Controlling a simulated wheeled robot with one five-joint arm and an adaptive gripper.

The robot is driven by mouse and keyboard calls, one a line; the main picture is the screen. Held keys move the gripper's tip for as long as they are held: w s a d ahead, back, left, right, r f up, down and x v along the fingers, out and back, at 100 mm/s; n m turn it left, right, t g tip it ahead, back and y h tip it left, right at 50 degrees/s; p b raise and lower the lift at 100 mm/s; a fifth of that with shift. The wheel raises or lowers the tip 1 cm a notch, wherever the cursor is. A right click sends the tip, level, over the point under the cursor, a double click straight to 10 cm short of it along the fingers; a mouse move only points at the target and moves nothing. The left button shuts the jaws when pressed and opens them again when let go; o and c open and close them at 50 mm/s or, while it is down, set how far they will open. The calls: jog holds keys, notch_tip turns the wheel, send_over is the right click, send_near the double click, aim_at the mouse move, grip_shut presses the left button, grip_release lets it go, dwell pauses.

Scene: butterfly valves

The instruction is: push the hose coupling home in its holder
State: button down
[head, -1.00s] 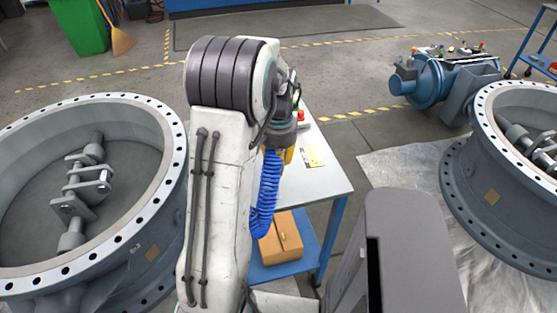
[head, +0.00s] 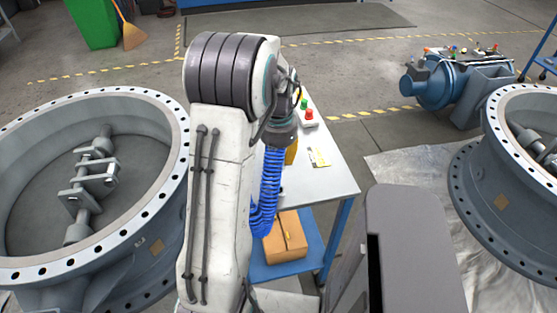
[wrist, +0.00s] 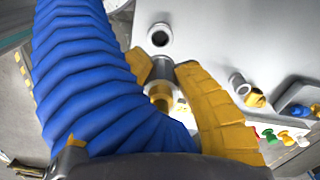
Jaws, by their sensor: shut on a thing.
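My gripper (wrist: 165,72) has yellow fingers and is shut on the hose coupling (wrist: 161,93), a grey and brass-coloured fitting at the end of the blue ribbed hose (wrist: 85,75). A grey round socket (wrist: 160,38) with a dark hollow stands on the table just beyond the fingertips, apart from the coupling in the picture. It may be the holder; I cannot tell for sure. In the head view my arm hides most of the gripper, and only a yellow finger (head: 291,152) and the blue hose (head: 267,195) show. The coupling is hidden there.
The table top (head: 335,180) carries a red and green button box (head: 308,115) and a yellow label (head: 319,157). Another grey ring (wrist: 238,84) and a blue fitting (wrist: 300,110) lie right of my fingers. Large valves stand left (head: 150,220) and right (head: 480,185).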

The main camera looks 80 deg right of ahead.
jog(key=b, duration=0.5)
send_over(279, 185)
jog(key=a, duration=0.2)
jog(key=shift+s+d+f, duration=0.1)
jog(key=shift+f, duration=3.3)
jog(key=shift+f+b, duration=1.25)
jog(key=shift+f, duration=0.2)
dwell(0.7)
jog(key=shift+c, duration=1.9)
grip_release()
